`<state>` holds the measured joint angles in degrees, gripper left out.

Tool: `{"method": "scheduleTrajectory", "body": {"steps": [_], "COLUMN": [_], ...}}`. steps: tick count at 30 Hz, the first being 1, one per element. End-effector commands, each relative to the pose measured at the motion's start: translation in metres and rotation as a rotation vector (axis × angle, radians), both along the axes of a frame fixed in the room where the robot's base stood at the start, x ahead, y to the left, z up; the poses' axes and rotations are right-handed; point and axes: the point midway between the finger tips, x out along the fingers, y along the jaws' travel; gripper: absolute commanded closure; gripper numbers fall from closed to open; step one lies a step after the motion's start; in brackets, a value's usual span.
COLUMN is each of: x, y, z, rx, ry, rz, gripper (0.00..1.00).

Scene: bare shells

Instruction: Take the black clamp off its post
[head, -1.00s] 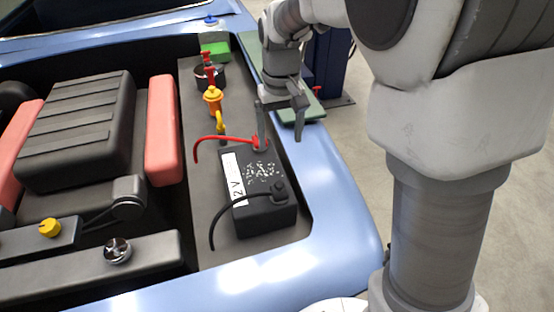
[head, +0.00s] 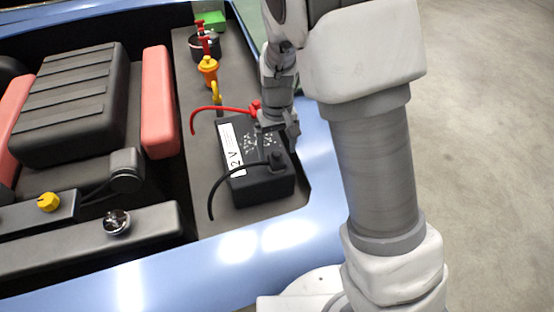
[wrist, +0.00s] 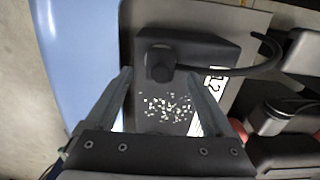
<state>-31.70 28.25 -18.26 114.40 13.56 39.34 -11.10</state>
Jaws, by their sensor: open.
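The black clamp (head: 277,160) sits on the post at the near right corner of the black battery (head: 262,188). Its black cable curves away to the left. My gripper (head: 277,143) is over the battery, just behind the clamp. In the wrist view my gripper (wrist: 157,74) is open, with nothing between its fingers. The clamp (wrist: 160,64) shows just beyond the fingertips, roughly centred between them. The battery top (wrist: 185,48) lies below. The post under the clamp is hidden.
A red clamp (head: 256,108) with a red cable is at the battery's far end, close to my wrist. A yellow-capped dipstick (head: 208,68) stands behind. The blue car body edge (head: 318,170) runs along the right. A black engine cover (head: 70,100) is at left.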

Motion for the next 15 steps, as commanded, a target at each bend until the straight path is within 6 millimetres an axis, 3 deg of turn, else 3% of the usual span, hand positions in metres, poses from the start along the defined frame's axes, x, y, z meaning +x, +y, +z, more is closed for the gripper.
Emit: {"method": "scheduleTrajectory", "body": {"steps": [6,14,15], "x": [-0.002,-0.002,-0.002], "y": [0.000,0.000,0.000], "z": [-0.029,-0.032,-0.032], "rx": [-0.001,0.000,0.000], "ry": [0.001,0.000,0.000], "rz": [0.001,0.000,0.000], "gripper": [0.12,0.12,0.16]}}
